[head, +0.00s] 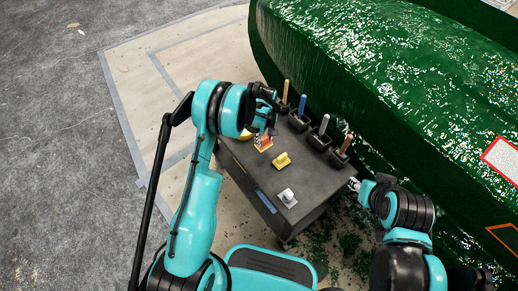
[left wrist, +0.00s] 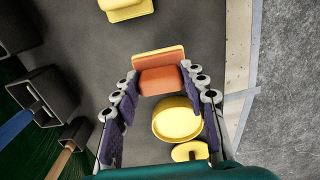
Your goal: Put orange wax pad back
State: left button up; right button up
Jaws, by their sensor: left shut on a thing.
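The orange wax pad (head: 263,141) is at the back left part of the dark cart top (head: 240,160). In the left wrist view the orange pad (left wrist: 160,82) has an orange block and a paler orange-yellow edge, and sits between the fingertips. My left gripper (head: 268,130) is shut on it from above, one finger (left wrist: 160,84) at each side. I cannot tell whether its underside touches the cart. My right gripper (head: 354,184) is by the cart's right edge, away from the pads; its jaws are too small to read.
A yellow pad (head: 281,160) and a white pad (head: 287,197) sit towards the cart's front. A round yellow container (left wrist: 177,118) is close beside the left fingers. Several black holders with handled tools (head: 324,130) line the back edge, before the glossy green hull (head: 390,70).

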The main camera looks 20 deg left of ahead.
pick_arm(q)
jog(key=shift+s+a+f+b, duration=0.15)
jog(key=shift+s+a+f, duration=0.1)
jog(key=shift+a+f, duration=0.25)
jog(key=shift+s+a+f+b, duration=0.15)
jog(key=shift+s+a+f, duration=0.15)
jog(key=shift+a, duration=0.25)
notch_tip(320, 180, down, 4)
jog(key=shift+w+r+b, duration=0.1)
jog(key=shift+b, duration=0.9)
jog(key=shift+r, duration=0.1)
jog(key=shift+f, duration=0.25)
jog(key=o, duration=1)
jog(key=shift+r, duration=0.1)
